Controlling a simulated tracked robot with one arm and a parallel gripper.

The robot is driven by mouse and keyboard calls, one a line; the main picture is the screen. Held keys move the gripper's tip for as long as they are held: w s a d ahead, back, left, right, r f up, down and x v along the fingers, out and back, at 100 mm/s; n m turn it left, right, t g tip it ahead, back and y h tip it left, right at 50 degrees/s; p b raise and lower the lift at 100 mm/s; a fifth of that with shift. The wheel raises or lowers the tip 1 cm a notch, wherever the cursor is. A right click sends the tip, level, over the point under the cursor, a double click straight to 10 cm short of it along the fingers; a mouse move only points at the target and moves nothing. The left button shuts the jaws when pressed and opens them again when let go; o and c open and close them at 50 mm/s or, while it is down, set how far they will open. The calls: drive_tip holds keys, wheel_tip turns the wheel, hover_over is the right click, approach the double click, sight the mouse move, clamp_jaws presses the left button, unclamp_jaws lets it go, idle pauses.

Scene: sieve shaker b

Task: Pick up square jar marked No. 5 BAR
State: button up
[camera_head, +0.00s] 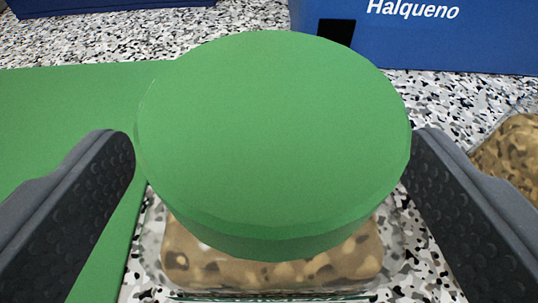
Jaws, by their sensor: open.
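A jar with a wide round green lid (275,135) fills the middle of the head camera view. Below the lid shows its clear, square-looking body (270,262) with brown and tan grainy contents. No marking on the jar is readable from here. My gripper (272,150) is open, with one dark finger on the left of the lid and one on the right. The fingertips appear close to the lid's edges; I cannot tell whether they touch it. The lid hides most of the jar.
A green mat or board (60,110) lies at the left. A blue box marked Halqueno (440,40) stands behind the jar, and another dark blue object (100,6) is at the back left. A second clear container with brown grains (515,150) is at the right, near my right finger. The counter is speckled.

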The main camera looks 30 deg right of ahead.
drive_tip(key=b+x, duration=0.1)
drive_tip(key=x, duration=0.2)
drive_tip(key=shift+w+d, duration=0.15)
drive_tip(key=shift+w, duration=0.1)
drive_tip(key=c, duration=1.4)
drive_tip(key=shift+o, duration=0.2)
drive_tip(key=shift+r, duration=0.15)
